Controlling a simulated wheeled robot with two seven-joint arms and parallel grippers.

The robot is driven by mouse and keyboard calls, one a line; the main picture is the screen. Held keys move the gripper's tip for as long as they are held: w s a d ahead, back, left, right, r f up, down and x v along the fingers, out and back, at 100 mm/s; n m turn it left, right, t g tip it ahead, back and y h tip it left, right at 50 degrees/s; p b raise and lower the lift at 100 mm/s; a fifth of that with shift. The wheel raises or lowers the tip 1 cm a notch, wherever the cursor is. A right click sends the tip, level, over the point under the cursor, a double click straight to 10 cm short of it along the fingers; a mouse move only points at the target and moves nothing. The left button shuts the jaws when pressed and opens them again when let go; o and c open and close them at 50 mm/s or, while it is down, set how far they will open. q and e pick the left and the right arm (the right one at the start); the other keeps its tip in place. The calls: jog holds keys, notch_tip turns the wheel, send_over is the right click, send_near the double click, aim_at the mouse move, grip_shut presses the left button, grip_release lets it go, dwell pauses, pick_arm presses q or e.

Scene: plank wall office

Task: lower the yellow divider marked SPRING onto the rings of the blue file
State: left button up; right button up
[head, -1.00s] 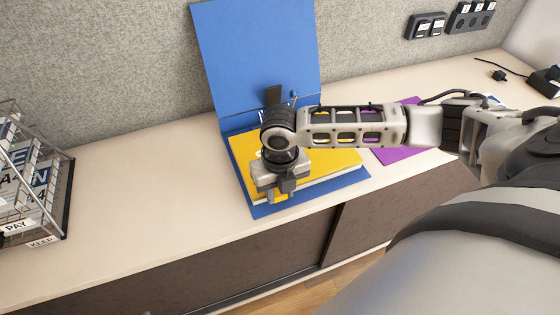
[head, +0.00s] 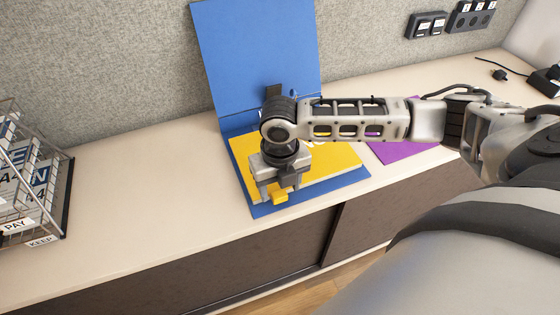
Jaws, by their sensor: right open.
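The blue file (head: 258,60) stands open on the cabinet top, its cover upright against the wall and its base flat. The yellow divider (head: 333,165) lies over the base of the file, largely covered by my arm. A bit of white lettering shows on it, but I cannot read it. My right gripper (head: 275,196) is open, low at the divider's front left part, with a small yellow tab (head: 280,198) showing at its fingertips. The rings are hidden behind my right wrist, so I cannot tell how the divider sits on them. My left gripper is out of view.
A purple sheet (head: 402,151) lies right of the file, partly behind my arm. A wire rack (head: 66,195) with labelled papers stands at the far left. Sockets (head: 470,17) are on the wall. The cabinet top (head: 150,200) between rack and file is clear.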

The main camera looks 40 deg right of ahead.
notch_tip(320, 180, up, 14)
jog(key=shift+f+p, duration=0.15)
jog(key=shift+p, duration=0.15)
dwell(0.4)
